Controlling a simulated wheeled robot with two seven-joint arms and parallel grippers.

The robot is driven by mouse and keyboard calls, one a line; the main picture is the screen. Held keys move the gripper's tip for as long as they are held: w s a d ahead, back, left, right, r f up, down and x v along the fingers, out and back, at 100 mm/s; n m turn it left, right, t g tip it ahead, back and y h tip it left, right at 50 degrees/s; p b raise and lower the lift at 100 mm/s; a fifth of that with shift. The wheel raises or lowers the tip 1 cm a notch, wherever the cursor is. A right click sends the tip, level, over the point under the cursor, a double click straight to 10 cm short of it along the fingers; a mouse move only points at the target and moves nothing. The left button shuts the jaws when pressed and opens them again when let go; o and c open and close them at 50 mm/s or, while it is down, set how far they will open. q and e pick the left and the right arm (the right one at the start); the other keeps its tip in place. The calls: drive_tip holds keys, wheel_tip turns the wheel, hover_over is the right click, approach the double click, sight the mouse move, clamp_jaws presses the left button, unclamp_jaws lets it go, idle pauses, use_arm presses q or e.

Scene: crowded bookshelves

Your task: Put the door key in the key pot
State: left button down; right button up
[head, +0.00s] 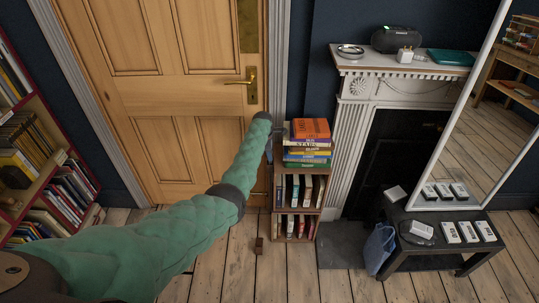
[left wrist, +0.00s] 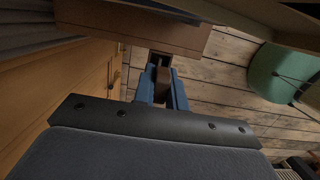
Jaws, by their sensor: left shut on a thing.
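My left gripper (head: 269,150) is in front of the right side of the door, beside the small bookcase. In the left wrist view the blue fingers of my left gripper (left wrist: 162,92) are shut on a small brown thing (left wrist: 163,78). I cannot tell from its visible part whether it is the door key. The key's metal is not clear in either view. I cannot make out a key pot in either view. My right gripper is not in view.
The wooden door (head: 165,80) is closed. The small bookcase (head: 300,172) has stacked books (head: 307,142) on top. A white mantelpiece (head: 400,65) holds a dish (head: 350,51) and a black device. A dark bench (head: 440,246) stands at right. A small brown block (head: 259,245) lies on the floor.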

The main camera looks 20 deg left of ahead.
use_arm(q)
drive_tip(key=shift+f, duration=0.2)
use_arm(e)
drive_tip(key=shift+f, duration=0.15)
use_arm(q)
drive_tip(key=c, duration=1.3)
unclamp_jaws()
drive_tip(key=shift+c, duration=0.2)
drive_tip(key=shift+r, duration=0.15)
